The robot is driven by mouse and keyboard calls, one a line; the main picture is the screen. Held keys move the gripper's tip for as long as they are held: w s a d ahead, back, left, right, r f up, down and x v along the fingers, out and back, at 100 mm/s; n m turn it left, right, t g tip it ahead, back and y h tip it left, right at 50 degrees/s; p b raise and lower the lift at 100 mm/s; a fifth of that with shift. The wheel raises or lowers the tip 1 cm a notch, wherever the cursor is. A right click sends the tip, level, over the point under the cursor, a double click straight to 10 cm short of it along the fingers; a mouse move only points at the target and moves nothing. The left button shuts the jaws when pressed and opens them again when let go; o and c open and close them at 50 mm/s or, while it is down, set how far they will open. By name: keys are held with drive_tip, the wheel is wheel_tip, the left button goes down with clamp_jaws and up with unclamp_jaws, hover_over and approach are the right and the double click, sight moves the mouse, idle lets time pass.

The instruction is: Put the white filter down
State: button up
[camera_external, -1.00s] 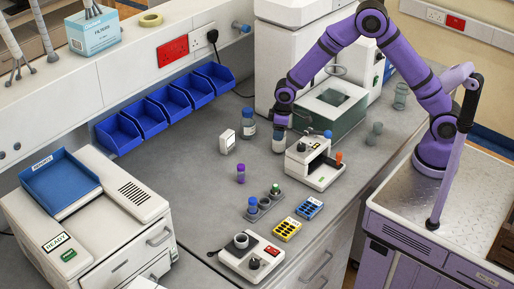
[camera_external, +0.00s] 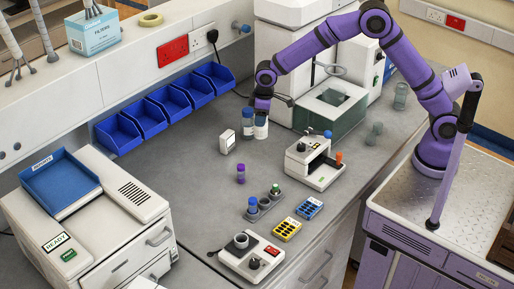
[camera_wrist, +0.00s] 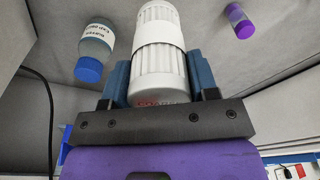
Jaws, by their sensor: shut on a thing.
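The white filter (camera_external: 261,128) is a ribbed white cylinder with a smooth band around it. In the wrist view the filter (camera_wrist: 158,50) sits between the two blue fingers of my gripper (camera_wrist: 157,78), which is shut on it. In the external view my gripper (camera_external: 262,112) points down at the back of the bench, with the filter upright below it. The filter is just right of a clear blue-capped bottle (camera_external: 247,124). I cannot tell whether the filter's lower end touches the bench.
The grey bench (camera_external: 195,165) is clear to the front left of the filter. A small white box (camera_external: 228,145) and a purple-capped vial (camera_external: 240,174) stand in front. An open-topped glass-sided box (camera_external: 333,108) is to the right. Blue bins (camera_external: 170,103) line the back.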

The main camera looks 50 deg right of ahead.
drive_tip(key=s+a+n, duration=0.3)
drive_tip(key=a+n, duration=0.1)
drive_tip(key=a, duration=2.9)
drive_tip(key=shift+s+f, duration=0.2)
drive_tip(key=shift+f, duration=4.85)
drive_tip(key=shift+f, duration=0.15)
drive_tip(key=o, duration=1)
drive_tip(key=r, duration=0.4)
drive_tip(key=d+r, duration=0.1)
drive_tip(key=r, duration=0.7)
drive_tip(key=shift+s+d+r, duration=0.15)
drive_tip(key=shift+s, duration=0.25)
